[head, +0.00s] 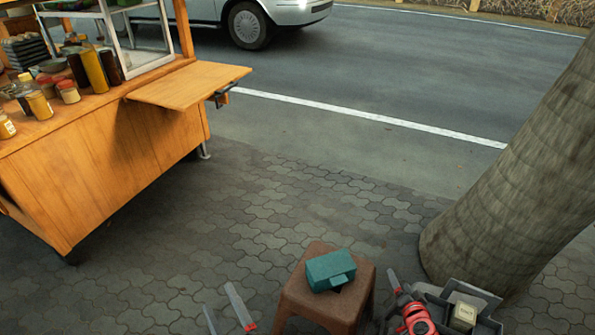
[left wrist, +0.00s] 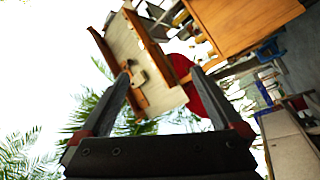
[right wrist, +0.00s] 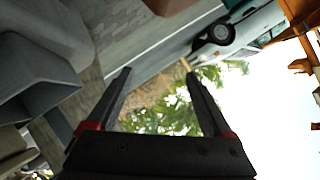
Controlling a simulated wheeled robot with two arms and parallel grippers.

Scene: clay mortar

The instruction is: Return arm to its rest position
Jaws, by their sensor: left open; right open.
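My left gripper (head: 218,297) shows at the bottom of the head view, left of the brown stool, with its two fingers apart. In the left wrist view my left gripper (left wrist: 160,73) is open, with nothing between the fingers. My right gripper (right wrist: 158,73) is open and empty in the right wrist view. In the head view one grey finger of it shows right of the stool, beside a red object; the rest is hard to make out. Both wrist views look out past the fingers toward bright sky and greenery, tilted.
A brown stool (head: 318,298) bears a teal block-shaped item (head: 330,270). A grey tray (head: 487,324) with a pale box (head: 464,313) lies right of it, by a tree trunk (head: 520,190). A wooden food cart (head: 110,165) stands left. The paving between is clear.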

